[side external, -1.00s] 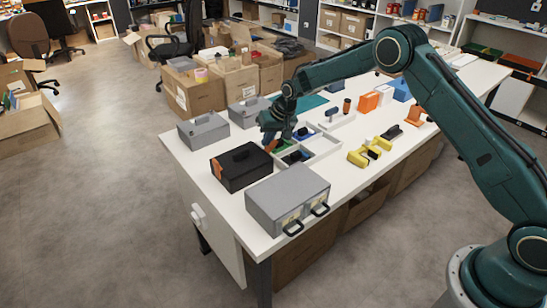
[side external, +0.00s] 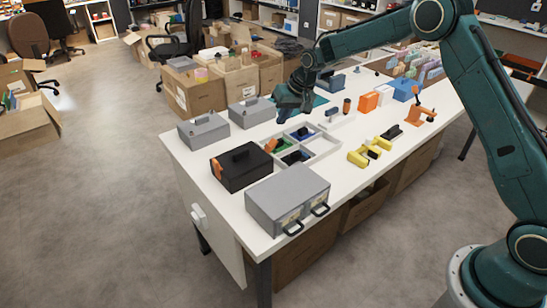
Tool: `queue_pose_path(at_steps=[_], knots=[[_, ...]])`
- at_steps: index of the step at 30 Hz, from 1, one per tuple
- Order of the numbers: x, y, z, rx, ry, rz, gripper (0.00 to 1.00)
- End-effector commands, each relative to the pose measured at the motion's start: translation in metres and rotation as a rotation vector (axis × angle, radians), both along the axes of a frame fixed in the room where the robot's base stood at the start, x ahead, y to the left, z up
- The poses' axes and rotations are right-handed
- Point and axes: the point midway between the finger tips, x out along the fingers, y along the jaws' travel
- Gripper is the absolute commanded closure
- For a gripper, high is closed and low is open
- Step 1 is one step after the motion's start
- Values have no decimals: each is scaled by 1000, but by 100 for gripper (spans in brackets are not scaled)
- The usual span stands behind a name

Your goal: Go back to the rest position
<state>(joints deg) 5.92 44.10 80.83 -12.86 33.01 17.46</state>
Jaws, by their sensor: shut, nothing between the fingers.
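A black case (side external: 240,168) and a silver case (side external: 287,197) stand at the table's near left. Yellow clamps (side external: 370,152) and an orange block (side external: 369,102) lie to the right.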

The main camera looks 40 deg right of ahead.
Motion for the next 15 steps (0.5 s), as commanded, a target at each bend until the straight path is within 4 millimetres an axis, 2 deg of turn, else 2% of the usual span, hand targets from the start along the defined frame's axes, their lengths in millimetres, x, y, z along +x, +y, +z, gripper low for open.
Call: queue_pose_path(at_steps=[15], knots=[[-2, -1, 5, 0, -1, 0, 100]])
